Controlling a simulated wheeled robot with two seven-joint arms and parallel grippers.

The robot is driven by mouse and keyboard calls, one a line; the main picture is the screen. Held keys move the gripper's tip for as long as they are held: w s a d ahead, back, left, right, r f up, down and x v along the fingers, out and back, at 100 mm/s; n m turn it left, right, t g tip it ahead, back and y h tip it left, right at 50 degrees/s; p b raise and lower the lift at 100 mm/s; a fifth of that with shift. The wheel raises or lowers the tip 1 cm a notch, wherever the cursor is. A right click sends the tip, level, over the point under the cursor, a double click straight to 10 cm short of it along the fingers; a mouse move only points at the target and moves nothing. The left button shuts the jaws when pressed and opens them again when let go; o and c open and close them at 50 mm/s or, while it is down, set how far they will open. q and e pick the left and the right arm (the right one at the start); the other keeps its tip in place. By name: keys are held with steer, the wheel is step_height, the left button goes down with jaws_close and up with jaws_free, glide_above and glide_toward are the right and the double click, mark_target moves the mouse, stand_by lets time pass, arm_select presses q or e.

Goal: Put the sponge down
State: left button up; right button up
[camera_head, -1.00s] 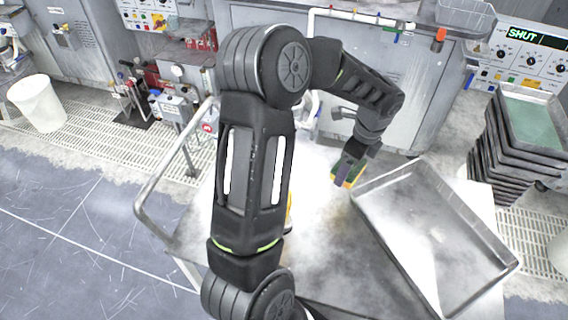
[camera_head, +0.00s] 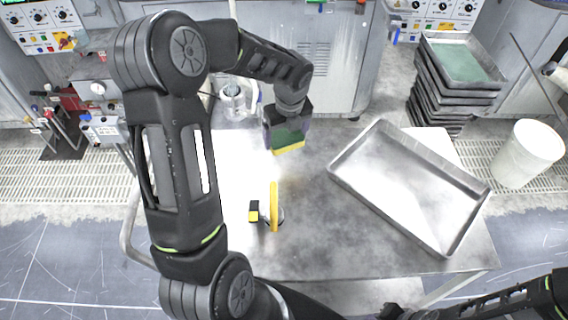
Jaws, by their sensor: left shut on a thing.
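The sponge (camera_head: 289,143), green above and yellow below, is in my left gripper (camera_head: 284,128). The gripper points down and is shut on it, with the sponge over the metal table (camera_head: 310,235), left of the tray. I cannot tell whether the sponge touches the table. My right arm comes in at the lower right corner, and its gripper (camera_head: 392,311) shows only partly at the bottom edge.
A shallow metal tray (camera_head: 336,180) lies on the right of the table. Stacked trays (camera_head: 438,95) and a white bucket (camera_head: 527,154) stand beyond the table.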

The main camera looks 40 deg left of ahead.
mark_target(285, 164)
arm_select(q)
steer(key=shift+d+f, duration=0.1)
steer(key=shift+f, duration=0.1)
step_height(285, 164, down, 2)
steer(key=shift+f, duration=0.25)
step_height(285, 164, down, 4)
steer(key=b, duration=0.2)
steer(key=shift+r+b, duration=0.15)
steer(key=shift+b, duration=0.25)
steer(key=shift+r, duration=0.15)
step_height(285, 164, down, 4)
steer(key=b, duration=0.3)
steer(key=shift+r, duration=0.15)
